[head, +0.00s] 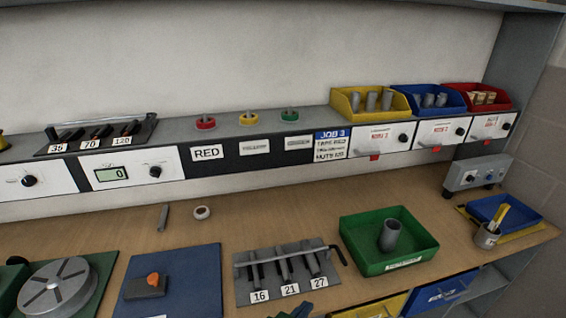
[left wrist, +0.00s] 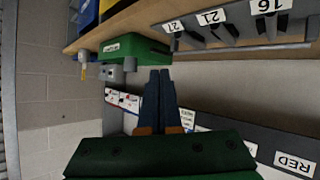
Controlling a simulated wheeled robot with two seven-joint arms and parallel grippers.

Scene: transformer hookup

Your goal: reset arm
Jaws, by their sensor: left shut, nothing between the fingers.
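My left gripper (left wrist: 160,74) shows in the left wrist view, its two dark blue fingers side by side and shut with nothing between them. In the head view only a small dark tip of the left gripper (head: 296,312) shows at the bottom edge, just in front of the tool rack (head: 262,292) labelled 16, 21 and 27. The rest of my left arm is out of the head view. My right gripper is in neither view.
A green bin (head: 366,262) holding a grey cylinder stands right of the rack, and a blue mat (head: 200,285) lies left. A turntable (head: 57,286) is at far left. Yellow (head: 345,108), blue (head: 405,104) and red (head: 465,104) bins line the shelf. The bench behind the rack is mostly clear.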

